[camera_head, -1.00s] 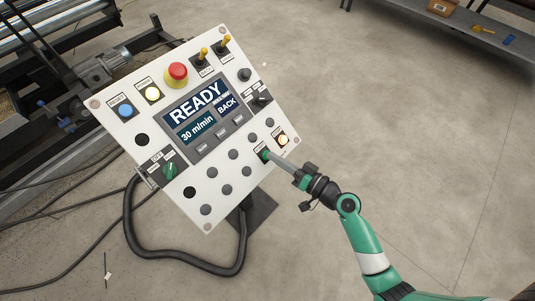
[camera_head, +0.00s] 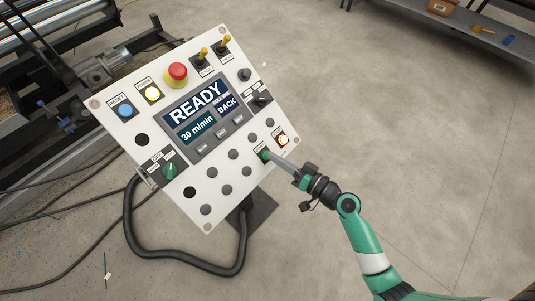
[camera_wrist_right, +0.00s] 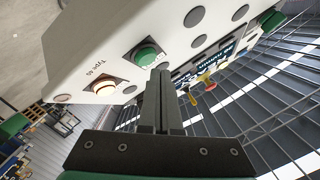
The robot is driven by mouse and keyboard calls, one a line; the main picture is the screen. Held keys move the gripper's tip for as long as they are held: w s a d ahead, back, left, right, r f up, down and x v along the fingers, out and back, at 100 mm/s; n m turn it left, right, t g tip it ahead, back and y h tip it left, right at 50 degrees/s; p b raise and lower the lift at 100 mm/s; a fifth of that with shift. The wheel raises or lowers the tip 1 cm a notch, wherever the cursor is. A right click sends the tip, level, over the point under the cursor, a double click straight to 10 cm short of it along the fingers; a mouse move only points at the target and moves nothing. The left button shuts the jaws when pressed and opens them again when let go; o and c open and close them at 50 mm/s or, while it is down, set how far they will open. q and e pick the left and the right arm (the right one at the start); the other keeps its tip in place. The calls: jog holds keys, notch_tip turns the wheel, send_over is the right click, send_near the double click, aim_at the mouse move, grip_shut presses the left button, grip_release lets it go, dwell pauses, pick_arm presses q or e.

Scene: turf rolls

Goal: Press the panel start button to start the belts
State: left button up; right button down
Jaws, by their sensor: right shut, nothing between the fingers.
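The green button (camera_head: 264,154) is near the panel's lower right edge, beside a lit whitish button (camera_head: 283,140). The green button also shows in the right wrist view (camera_wrist_right: 147,54); its label there is too small to read surely. My right gripper (camera_head: 270,158) is shut and empty, its fingertips at the green button. Whether they touch it or press it in, I cannot tell. My left gripper is not in view.
A black cable (camera_head: 183,263) loops below. Open concrete floor lies right; a shelf (camera_head: 480,22) stands at the top right.

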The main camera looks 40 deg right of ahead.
jog(key=shift+f, duration=0.1)
jog(key=shift+w+f+b, duration=0.25)
jog(key=shift+w+b, duration=0.05)
jog(key=shift+b, duration=0.1)
jog(key=shift+w+f+b, duration=0.25)
jog(key=shift+f+b, duration=0.1)
jog(key=shift+b, duration=0.1)
dwell(0.6)
jog(key=shift+r, duration=0.1)
jog(key=shift+s+r+p, duration=0.55)
jog(key=shift+r, duration=0.05)
jog(key=s+r+p, duration=0.3)
jog(key=shift+s+r, duration=0.1)
jog(key=shift+r, duration=0.3)
dwell(0.3)
